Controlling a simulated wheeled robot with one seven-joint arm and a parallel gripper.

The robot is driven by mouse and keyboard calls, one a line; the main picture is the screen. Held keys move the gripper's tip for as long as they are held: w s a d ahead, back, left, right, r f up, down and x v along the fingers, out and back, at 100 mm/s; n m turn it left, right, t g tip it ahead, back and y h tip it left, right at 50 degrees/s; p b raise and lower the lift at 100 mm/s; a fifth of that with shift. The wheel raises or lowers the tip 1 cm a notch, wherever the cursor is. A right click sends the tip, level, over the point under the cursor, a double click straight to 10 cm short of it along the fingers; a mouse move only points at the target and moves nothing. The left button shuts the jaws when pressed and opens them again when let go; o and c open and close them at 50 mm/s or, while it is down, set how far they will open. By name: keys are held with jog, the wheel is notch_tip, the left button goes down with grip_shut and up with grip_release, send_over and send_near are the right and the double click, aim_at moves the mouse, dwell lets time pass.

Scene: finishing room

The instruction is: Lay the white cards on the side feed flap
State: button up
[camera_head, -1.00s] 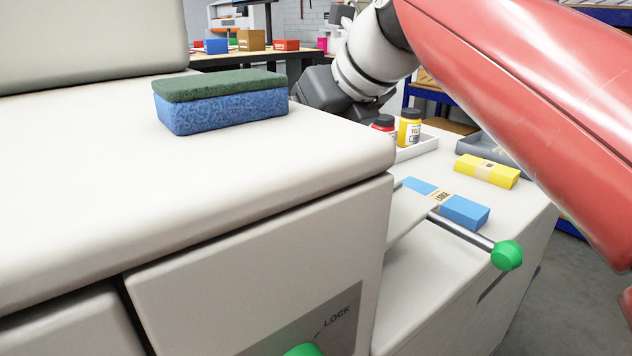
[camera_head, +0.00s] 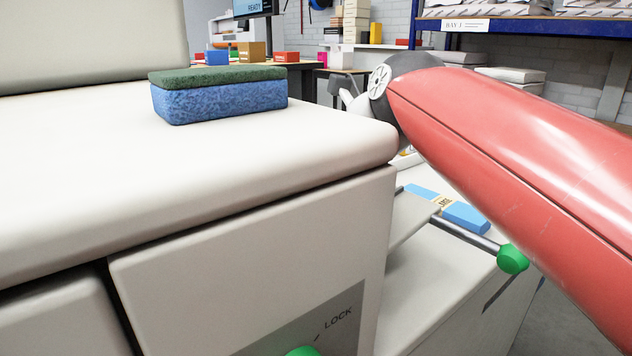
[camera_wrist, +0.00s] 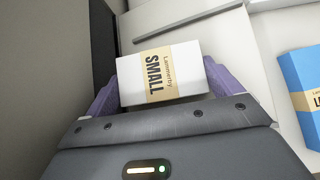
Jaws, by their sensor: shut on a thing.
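The white cards (camera_wrist: 189,67), a small block with a tan band reading SMALL, are between the purple fingers of my gripper (camera_wrist: 163,82) in the wrist view. The gripper is shut on them. Beneath and beyond them is a pale panel (camera_wrist: 140,27) with a dark grey bar; I cannot tell whether the cards touch it. In the head view the side feed flap (camera_head: 411,215) shows as a pale plate on the machine's right side, beside a rod with a green knob (camera_head: 512,259). My gripper is hidden there behind the machine and my red arm.
Blue cards (camera_head: 465,216) lie beyond the rod; they also show at the right of the wrist view (camera_wrist: 304,83). A blue and green sponge (camera_head: 218,98) sits on the machine top (camera_head: 120,170). A dark wall (camera_wrist: 78,60) stands close left of my gripper.

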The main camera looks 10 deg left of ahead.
jog(key=o, duration=0.9)
jog(key=shift+c, duration=0.2)
jog(key=shift+r, duration=0.2)
jog(key=v, duration=0.4)
jog(key=shift+d+r+p, duration=0.1)
jog(key=shift+r+p, duration=0.05)
jog(key=shift+p, duration=0.25)
jog(key=s+d+b, duration=0.1)
jog(key=s+d, duration=0.7)
jog(key=d, duration=0.1)
jog(key=shift+d+r, duration=0.2)
jog(key=shift+d, duration=0.05)
jog(key=shift+s, duration=0.2)
